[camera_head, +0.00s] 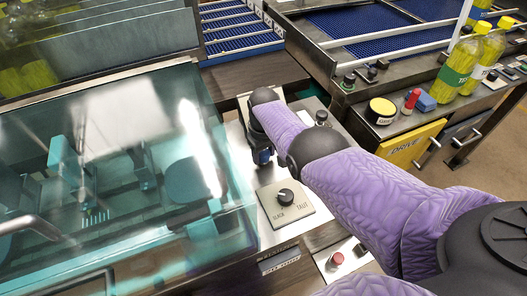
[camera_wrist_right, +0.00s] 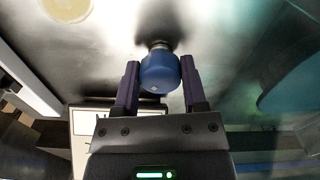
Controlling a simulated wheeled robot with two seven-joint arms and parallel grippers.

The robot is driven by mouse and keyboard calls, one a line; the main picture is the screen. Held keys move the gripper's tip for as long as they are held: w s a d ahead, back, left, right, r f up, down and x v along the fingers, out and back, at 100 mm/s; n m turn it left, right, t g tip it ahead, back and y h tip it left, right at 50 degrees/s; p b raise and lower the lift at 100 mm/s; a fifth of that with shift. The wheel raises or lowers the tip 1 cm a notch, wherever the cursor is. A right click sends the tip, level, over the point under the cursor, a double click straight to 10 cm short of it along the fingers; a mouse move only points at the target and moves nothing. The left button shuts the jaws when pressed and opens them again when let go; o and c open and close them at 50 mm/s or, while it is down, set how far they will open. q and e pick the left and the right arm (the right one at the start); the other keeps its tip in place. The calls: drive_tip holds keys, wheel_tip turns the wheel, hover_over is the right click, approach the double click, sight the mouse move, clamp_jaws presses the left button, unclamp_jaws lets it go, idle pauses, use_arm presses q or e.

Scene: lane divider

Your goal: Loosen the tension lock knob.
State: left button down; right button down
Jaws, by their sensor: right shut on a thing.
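My right gripper (camera_head: 262,150) is at the metal panel beside the glass cover, mostly hidden behind my wrist in the head view. In the right wrist view the gripper (camera_wrist_right: 160,78) has one finger on each side of a round blue knob (camera_wrist_right: 158,72) and is shut on it. The knob sits on a short metal stem at the panel. I take it for the tension lock knob; no label on it can be read. A black dial (camera_head: 285,197) on a plate marked SLACK and TAUT is just below the gripper, its white mark towards the upper left. My left gripper is not in view.
A tinted glass cover (camera_head: 130,190) stands close left of the gripper. A yellow button (camera_head: 382,110), red and blue items, yellow bottles (camera_head: 457,70) and a DRIVE drawer (camera_head: 410,145) are at the right. A red button (camera_head: 336,259) is at the front.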

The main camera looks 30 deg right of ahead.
drive_tip(key=shift+n, duration=1.9)
drive_tip(key=n, duration=0.4)
drive_tip(key=shift+d+f, duration=0.1)
drive_tip(key=shift+n, duration=0.4)
drive_tip(key=shift+c, duration=0.7)
unclamp_jaws()
